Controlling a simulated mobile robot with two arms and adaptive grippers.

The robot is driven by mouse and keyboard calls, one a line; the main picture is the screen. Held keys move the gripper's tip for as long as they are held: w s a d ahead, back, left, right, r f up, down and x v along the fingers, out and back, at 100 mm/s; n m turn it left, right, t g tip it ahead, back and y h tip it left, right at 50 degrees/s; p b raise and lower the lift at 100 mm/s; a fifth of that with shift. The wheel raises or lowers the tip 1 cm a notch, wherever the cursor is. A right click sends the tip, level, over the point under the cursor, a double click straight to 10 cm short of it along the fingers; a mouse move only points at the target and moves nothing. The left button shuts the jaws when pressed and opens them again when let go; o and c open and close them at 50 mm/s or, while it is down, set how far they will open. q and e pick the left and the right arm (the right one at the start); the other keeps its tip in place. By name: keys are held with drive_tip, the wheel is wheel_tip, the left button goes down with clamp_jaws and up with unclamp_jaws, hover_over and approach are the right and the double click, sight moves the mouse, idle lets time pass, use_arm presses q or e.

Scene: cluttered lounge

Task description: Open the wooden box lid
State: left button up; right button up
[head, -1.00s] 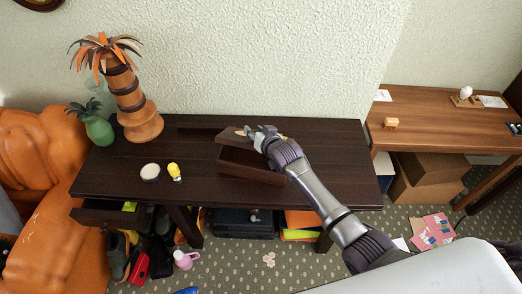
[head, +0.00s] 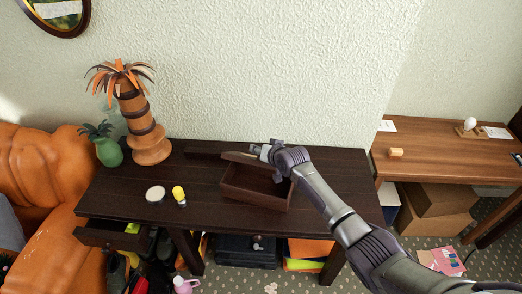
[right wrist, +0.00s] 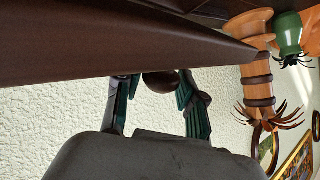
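The dark wooden box (head: 255,194) sits on the dark table, its inside showing from above. Its lid (head: 240,157) is raised along the back and seen nearly edge-on. My right gripper (head: 262,151) is at the lid's upper back side, its arm reaching over the box's right end. In the right wrist view, a broad dark wooden panel crosses above the fingers. The gripper's fingers (right wrist: 160,104) stand apart there, with a rounded brown piece (right wrist: 160,82) between them; I see no firm grip on it. My left gripper is not in view.
The dark table (head: 125,202) also holds a palm-tree ornament (head: 148,143), a green pineapple vase (head: 109,151), a white round container (head: 155,194) and a small yellow item (head: 179,194). The wall is close behind. A brown desk (head: 455,160) stands right.

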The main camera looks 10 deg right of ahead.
drive_tip(key=shift+o, duration=1.4)
drive_tip(key=shift+s, duration=0.1)
drive_tip(key=v, duration=1.2)
drive_tip(key=shift+a, duration=0.1)
